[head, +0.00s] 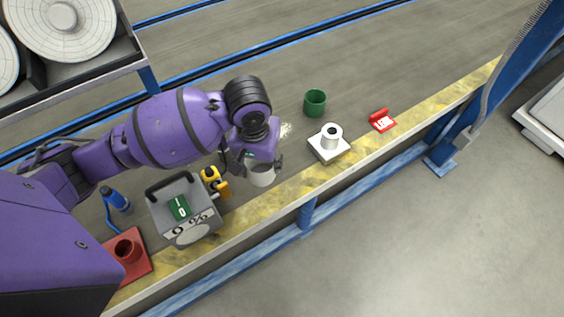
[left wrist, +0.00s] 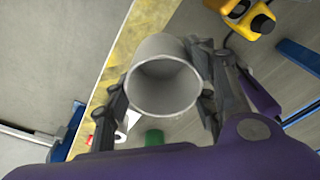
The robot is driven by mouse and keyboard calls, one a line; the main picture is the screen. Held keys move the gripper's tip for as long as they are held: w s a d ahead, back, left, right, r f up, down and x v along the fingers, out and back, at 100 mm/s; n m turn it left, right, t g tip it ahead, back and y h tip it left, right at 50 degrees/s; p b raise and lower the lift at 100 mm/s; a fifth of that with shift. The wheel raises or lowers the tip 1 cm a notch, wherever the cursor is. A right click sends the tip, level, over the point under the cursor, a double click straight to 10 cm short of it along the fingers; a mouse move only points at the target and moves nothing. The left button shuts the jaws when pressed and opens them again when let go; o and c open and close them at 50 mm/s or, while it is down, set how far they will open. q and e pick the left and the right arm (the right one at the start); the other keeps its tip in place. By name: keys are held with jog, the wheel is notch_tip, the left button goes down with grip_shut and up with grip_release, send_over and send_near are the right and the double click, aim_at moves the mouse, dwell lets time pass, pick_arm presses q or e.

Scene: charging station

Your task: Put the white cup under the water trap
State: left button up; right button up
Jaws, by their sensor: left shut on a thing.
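My left gripper (head: 264,164) is shut on the white cup (head: 262,178), one finger on each side of it. In the left wrist view the cup (left wrist: 162,55) fills the space between the fingers, its round open mouth towards the camera. In the head view the cup is right of the grey box and yellow part, near the yellow edge strip. I cannot tell for sure which thing is the water trap. My right gripper is not in view.
A grey box (head: 165,209), yellow part (head: 211,175), blue bottle-like thing (head: 117,198) and red square holder (head: 137,266) stand left. A green cup (head: 315,104), white square base with cylinder (head: 327,150) and small red case (head: 382,123) stand right. Bare bench lies behind.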

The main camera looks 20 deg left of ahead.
pick_arm(q)
jog(key=w+f+b, duration=0.1)
jog(key=w+f, duration=0.1)
jog(key=w, duration=0.1)
jog(key=w+d+f, duration=0.1)
jog(key=w+f, duration=0.2)
jog(key=w+d+f+b, duration=0.1)
jog(key=w+f, duration=0.1)
jog(key=shift+w+d+f+b, duration=0.1)
jog(key=shift+w+f+b, duration=0.2)
jog(key=shift+w+f, duration=0.1)
notch_tip(320, 180, down, 3)
jog(key=shift+b, duration=0.45)
jog(key=shift+f, duration=0.1)
jog(key=o, duration=1.2)
jog(key=shift+c, duration=0.2)
